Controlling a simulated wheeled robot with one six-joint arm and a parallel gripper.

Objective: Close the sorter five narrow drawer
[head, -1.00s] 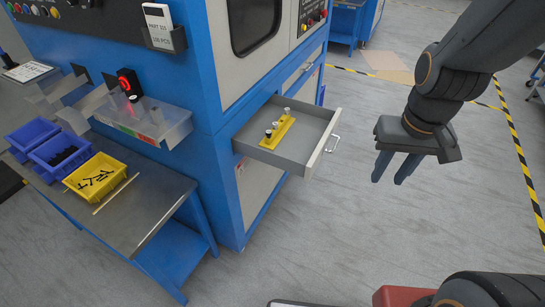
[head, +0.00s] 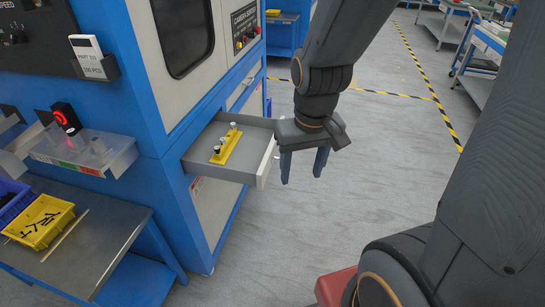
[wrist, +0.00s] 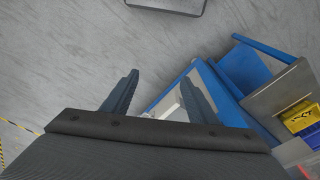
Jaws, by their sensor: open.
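The narrow grey drawer (head: 205,172) stands pulled out of the blue and grey sorter cabinet (head: 135,75) in the head view. A yellow holder (head: 226,150) with several small pegs lies inside it. My gripper (head: 304,172) is open and empty, with its fingers pointing down, just right of the drawer's front panel (head: 264,168). The drawer's handle is mostly hidden by my gripper. In the wrist view the two fingers of my gripper (wrist: 160,78) are apart, and a small pale part of the drawer seems to show between them, partly hidden.
A metal table (head: 100,235) with a yellow bin (head: 38,232) and a blue bin stands left of the cabinet. The floor (head: 390,150) right of the drawer is clear, with striped tape (head: 430,85) beyond.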

